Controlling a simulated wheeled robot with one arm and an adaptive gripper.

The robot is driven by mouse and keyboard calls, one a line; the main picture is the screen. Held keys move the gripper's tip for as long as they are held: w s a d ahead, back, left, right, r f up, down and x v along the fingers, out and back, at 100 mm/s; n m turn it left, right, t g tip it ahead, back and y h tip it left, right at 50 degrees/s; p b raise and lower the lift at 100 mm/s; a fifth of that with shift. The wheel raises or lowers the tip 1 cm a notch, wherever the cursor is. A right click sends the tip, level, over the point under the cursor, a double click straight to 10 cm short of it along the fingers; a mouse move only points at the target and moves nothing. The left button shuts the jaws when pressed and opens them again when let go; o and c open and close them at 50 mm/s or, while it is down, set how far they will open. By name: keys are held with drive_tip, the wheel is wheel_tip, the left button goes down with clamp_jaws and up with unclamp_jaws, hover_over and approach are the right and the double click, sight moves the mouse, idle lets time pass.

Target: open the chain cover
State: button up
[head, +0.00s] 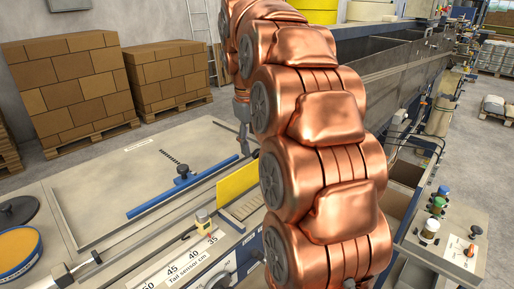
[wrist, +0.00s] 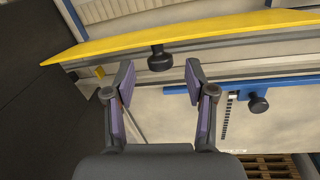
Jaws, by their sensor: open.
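The yellow chain cover (head: 237,184) lies along the machine bed, partly hidden behind my arm in the head view. In the wrist view the cover (wrist: 200,38) is a long yellow strip across the top, with a black knob (wrist: 160,59) on it. My gripper (wrist: 160,74) is open, its two fingers spread to either side of the knob in that picture. Nothing is between the pads except the view of the knob; I cannot tell how far away it is. In the head view my gripper (head: 244,138) hangs just above the cover's far end, and its fingertips are small there.
A blue bar with a knob (head: 184,175) lies on the flat grey table left of the cover; it also shows in the wrist view (wrist: 258,102). Stacked cartons (head: 70,85) stand behind.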

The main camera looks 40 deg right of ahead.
drive_tip(key=shift+d+f+p, duration=0.15)
drive_tip(key=shift+f+p, duration=0.15)
drive_tip(key=shift+f, duration=0.9)
drive_tip(key=shift+c, duration=0.3)
clamp_jaws()
